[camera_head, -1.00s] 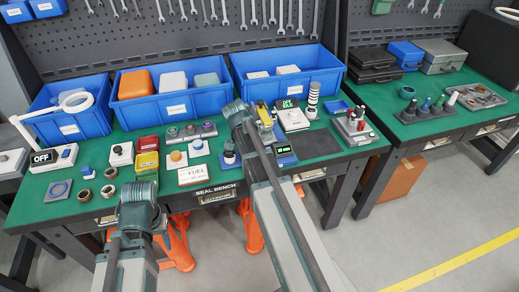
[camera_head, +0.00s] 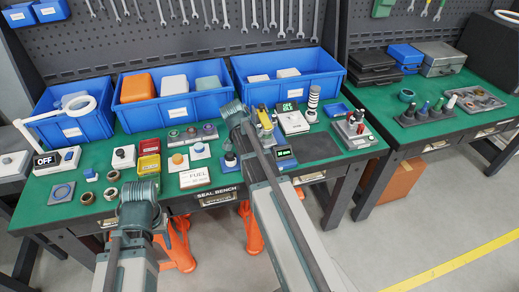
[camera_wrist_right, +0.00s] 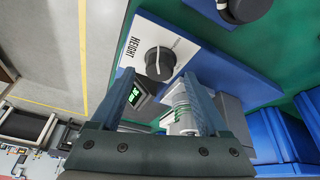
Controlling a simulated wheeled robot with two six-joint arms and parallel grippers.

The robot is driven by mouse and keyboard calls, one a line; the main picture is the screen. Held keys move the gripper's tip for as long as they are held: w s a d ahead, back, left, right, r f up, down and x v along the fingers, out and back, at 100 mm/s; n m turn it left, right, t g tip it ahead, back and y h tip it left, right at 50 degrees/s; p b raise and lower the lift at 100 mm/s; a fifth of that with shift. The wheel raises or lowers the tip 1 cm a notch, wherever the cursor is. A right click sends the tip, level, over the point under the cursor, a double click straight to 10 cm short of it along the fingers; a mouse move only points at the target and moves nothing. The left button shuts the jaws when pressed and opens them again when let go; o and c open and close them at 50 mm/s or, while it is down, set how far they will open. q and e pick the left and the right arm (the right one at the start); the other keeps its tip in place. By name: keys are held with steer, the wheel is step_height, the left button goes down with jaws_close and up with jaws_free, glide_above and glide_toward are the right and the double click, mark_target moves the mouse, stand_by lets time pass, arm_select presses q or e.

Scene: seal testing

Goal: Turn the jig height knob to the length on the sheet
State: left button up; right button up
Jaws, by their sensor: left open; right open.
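In the right wrist view the height knob (camera_wrist_right: 160,63) is black and round, with a pale pointer line, on a white plate marked HEIGHT. My right gripper (camera_wrist_right: 158,80) is open, with the knob just beyond and between its fingertips; no contact is visible. The jig's small display (camera_wrist_right: 138,95) with green digits is partly behind a finger. In the head view the display (camera_head: 284,153) shows beside my right arm, which hides the knob. The white sheet (camera_head: 195,178) reads FUEL above a length too small to read surely. My left gripper (camera_head: 140,187) is open and empty at the bench's front edge.
Blue bins (camera_head: 172,97) line the back of the green bench. A tool stand (camera_head: 354,130) is at the right. A dark mat (camera_head: 318,146) lies clear.

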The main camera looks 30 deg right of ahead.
arm_select(q)
step_height(320, 180, up, 11)
steer(key=p, duration=0.9)
steer(key=shift+p, duration=0.4)
arm_select(e)
steer(key=v, duration=1.1)
steer(key=shift+r, duration=0.35)
arm_select(q)
steer(key=shift+f, duration=0.15)
arm_select(e)
steer(key=shift+a, duration=0.1)
arm_select(q)
step_height(320, 180, up, 2)
steer(key=shift+w+r+p, duration=0.1)
steer(key=shift+r+p, duration=0.15)
steer(key=shift+p, duration=1)
arm_select(e)
steer(key=d+n+y, duration=0.4)
steer(key=d, duration=0.2)
steer(key=shift+s+d+r+y, duration=0.2)
steer(key=shift+r+y, duration=0.2)
arm_select(q)
steer(key=shift+f, duration=0.1)
arm_select(e)
steer(key=shift+f, duration=0.1)
